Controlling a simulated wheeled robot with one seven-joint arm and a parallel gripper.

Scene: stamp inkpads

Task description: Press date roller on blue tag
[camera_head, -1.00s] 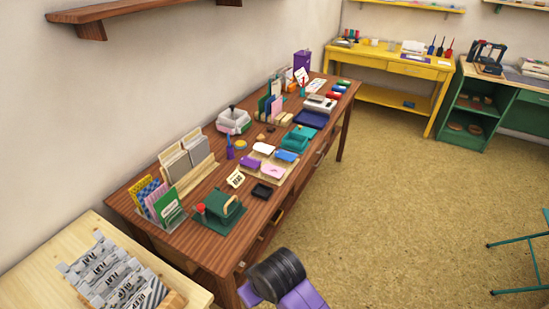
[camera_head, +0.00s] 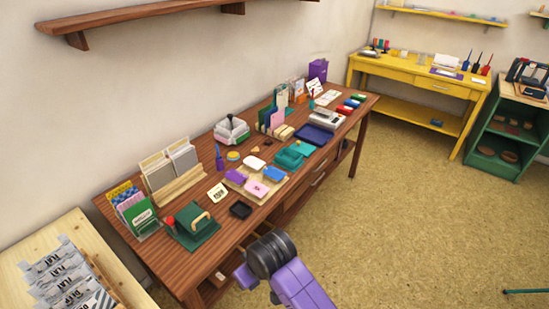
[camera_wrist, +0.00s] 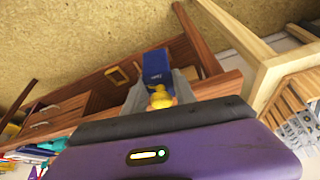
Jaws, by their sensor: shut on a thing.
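My purple and black arm (camera_head: 285,270) reaches in from the bottom of the head view, in front of the wooden table, and hides its own fingertips there. In the wrist view my gripper (camera_wrist: 161,92) has its two grey fingers closed around the yellow knob of a stamp-like thing (camera_wrist: 160,97) with a blue body (camera_wrist: 157,65), seemingly the date roller. Small pale writing shows on the blue body. A blue piece that looks like the blue tag (camera_head: 275,174) lies on a light tray (camera_head: 231,186) on the table, well away from my gripper.
Purple, white and pink pieces share the tray. A black pad (camera_head: 240,210), a cream card (camera_head: 217,192) and a green press (camera_head: 191,227) stand nearby. Card racks (camera_head: 170,168) line the wall side. Open floor (camera_head: 400,210) lies to the right.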

